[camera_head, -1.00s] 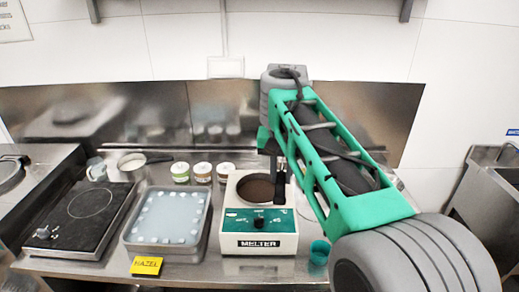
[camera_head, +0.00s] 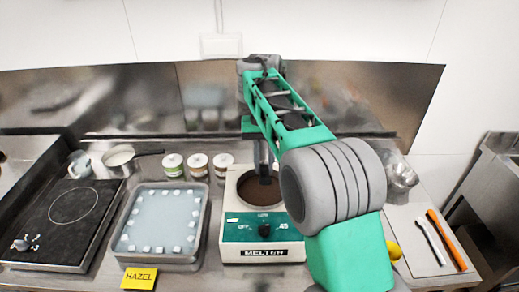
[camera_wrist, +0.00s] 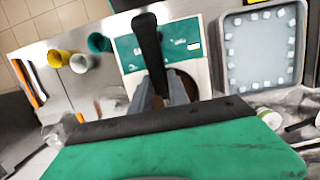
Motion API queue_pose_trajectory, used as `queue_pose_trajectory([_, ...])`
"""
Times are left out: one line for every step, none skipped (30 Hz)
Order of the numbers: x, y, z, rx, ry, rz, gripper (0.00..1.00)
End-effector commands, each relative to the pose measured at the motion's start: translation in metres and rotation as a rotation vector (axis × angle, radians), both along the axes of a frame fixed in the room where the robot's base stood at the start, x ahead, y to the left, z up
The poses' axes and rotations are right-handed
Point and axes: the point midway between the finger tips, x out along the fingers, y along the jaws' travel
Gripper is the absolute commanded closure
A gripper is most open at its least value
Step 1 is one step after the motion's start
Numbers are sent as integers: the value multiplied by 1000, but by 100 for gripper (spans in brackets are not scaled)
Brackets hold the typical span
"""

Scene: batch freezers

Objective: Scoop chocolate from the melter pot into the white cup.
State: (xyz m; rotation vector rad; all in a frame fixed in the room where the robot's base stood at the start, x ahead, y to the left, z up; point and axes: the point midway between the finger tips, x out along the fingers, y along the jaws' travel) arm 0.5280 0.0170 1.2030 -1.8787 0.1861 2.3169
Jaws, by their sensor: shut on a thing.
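The melter (camera_head: 262,250) stands at the counter's middle, with dark brown chocolate (camera_head: 258,195) in its round pot. My gripper (camera_head: 263,168) is over the pot, pointing down. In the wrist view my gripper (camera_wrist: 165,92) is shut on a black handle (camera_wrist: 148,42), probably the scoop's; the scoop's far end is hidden. The wrist view also shows the melter's green panel (camera_wrist: 128,52) and part of the pot's brown inside. The white cup (camera_wrist: 80,63) appears there beside a yellow and a teal cup. My arm hides the white cup in the head view.
Left of the melter are a tray with white pieces (camera_head: 118,247), a hot plate (camera_head: 38,225) and a saucepan (camera_head: 121,158). Several jars (camera_head: 197,166) stand behind.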

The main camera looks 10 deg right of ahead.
Motion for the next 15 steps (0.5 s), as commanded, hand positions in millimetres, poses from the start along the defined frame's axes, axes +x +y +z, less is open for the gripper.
queue_pose_trajectory([0, 0, 0, 0, 1, 0, 100])
queue_pose_trajectory([0, 0, -1, 0, 2, 0, 100])
queue_pose_trajectory([0, 0, -2, 1, 3, 1, 100])
queue_pose_trajectory([0, 0, -4, 1, 3, 1, 100])
queue_pose_trajectory([0, 0, -6, 1, 3, 1, 100])
queue_pose_trajectory([-1, 0, -8, 1, 3, 1, 100])
queue_pose_trajectory([-1, 0, -11, 1, 3, 0, 100])
queue_pose_trajectory([-1, 0, -13, 1, 3, 0, 100])
queue_pose_trajectory([-2, 0, -17, 0, 3, -1, 100])
queue_pose_trajectory([-2, 0, -20, 0, 3, -1, 100])
queue_pose_trajectory([-2, 0, -22, 0, 3, -1, 100])
queue_pose_trajectory([-3, 0, -25, 0, 3, -1, 100])
queue_pose_trajectory([-3, 0, -28, 0, 3, -1, 100])
queue_pose_trajectory([-3, 0, -30, 0, 3, -1, 100])
queue_pose_trajectory([-4, 0, -33, 0, 2, -1, 100])
